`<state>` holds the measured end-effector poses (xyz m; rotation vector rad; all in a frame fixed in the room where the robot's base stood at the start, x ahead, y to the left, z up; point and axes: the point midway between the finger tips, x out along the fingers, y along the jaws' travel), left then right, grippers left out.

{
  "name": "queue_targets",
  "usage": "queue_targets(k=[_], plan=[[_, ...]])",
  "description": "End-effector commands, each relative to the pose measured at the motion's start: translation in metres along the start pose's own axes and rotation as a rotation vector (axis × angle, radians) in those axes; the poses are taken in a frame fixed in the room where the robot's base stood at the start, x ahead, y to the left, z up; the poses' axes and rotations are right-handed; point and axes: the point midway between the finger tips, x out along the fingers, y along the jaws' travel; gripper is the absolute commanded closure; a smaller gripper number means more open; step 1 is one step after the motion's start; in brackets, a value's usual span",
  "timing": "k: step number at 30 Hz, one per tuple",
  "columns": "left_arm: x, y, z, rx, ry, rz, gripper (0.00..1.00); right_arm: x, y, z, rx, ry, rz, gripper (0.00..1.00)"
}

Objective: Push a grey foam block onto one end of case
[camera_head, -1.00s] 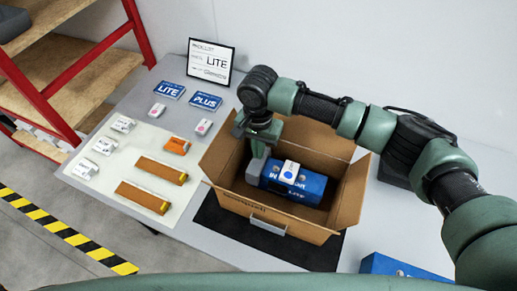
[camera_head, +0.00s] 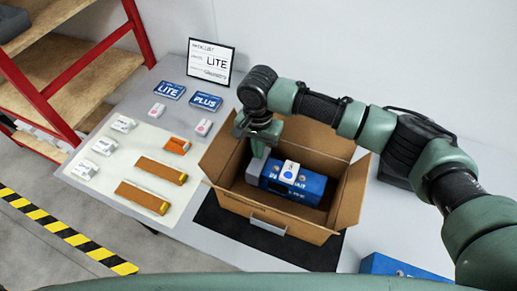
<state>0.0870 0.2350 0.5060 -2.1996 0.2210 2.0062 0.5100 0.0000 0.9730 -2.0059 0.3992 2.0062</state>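A blue case (camera_head: 312,187) with white lettering lies inside an open cardboard box (camera_head: 262,206). A white item with a blue dot (camera_head: 291,170) sits on top of the case. My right gripper (camera_head: 260,146) reaches down into the box at the case's left end. It appears shut on a grey foam block (camera_head: 256,167), which stands upright against that end. Whether the block is fully seated on the case cannot be told, as its lower part is hidden. My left gripper is not in view.
The box stands on a black mat (camera_head: 222,222) with its flaps open. To its left lie brown trays (camera_head: 142,197), an orange item (camera_head: 176,146), white small boxes (camera_head: 104,146) and blue cards (camera_head: 206,101). A sign (camera_head: 210,62) stands behind. Another blue case (camera_head: 385,264) is at the lower right.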

Motion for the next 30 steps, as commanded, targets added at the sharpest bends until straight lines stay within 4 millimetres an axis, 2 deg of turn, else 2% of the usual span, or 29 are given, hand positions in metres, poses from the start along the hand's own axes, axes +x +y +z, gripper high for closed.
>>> queue_targets(k=[30], plan=[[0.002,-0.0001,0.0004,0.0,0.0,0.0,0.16,0.0079,-0.0002,0.0,0.0,0.0,0.0,1.0]])
